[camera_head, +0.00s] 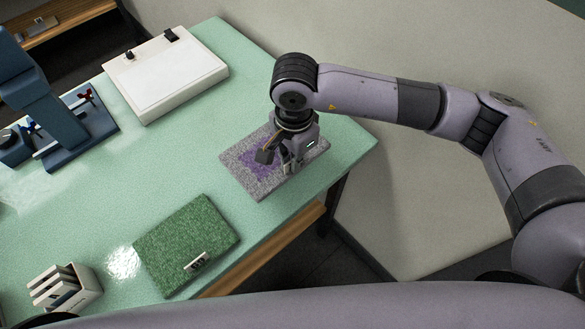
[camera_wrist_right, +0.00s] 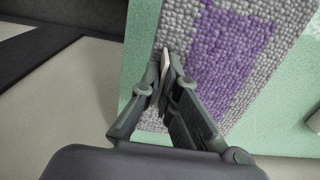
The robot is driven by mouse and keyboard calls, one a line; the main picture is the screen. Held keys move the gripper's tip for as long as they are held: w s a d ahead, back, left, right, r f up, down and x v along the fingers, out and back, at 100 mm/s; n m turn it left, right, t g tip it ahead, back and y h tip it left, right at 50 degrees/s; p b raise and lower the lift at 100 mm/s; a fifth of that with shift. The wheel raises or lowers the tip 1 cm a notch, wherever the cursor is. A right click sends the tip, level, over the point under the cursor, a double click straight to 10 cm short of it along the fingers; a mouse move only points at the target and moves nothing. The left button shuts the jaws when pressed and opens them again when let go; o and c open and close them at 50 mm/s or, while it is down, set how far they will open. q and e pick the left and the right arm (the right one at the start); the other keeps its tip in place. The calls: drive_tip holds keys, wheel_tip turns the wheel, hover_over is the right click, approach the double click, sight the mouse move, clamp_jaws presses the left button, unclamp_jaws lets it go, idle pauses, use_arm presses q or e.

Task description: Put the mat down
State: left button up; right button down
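A grey pebbled mat (camera_head: 262,187) with a purple pattern lies flat at the right part of the green table, near its edge. I cannot tell whether it rests fully on the surface. My right gripper (camera_head: 279,162) is over the mat and hides part of it. In the right wrist view, the fingers (camera_wrist_right: 167,66) close together on a pale tab (camera_wrist_right: 165,58) at the edge of the mat (camera_wrist_right: 203,22). My left gripper is out of view.
A green mat (camera_head: 186,242) with a white tab lies nearer on the table (camera_head: 120,205). A white box (camera_head: 165,75) stands at the back, with a blue device (camera_head: 75,125) to its left. A white rack (camera_head: 68,290) is at the lower left. The table's middle is clear.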

wheel_tip(320, 180, down, 3)
drive_tip(key=shift+r, duration=0.2)
wheel_tip(320, 180, down, 4)
drive_tip(key=shift+p, duration=0.8)
drive_tip(key=shift+f, duration=0.1)
drive_tip(key=shift+f+b, duration=0.1)
drive_tip(key=shift+b, duration=0.2)
drive_tip(key=c, duration=1.8)
unclamp_jaws()
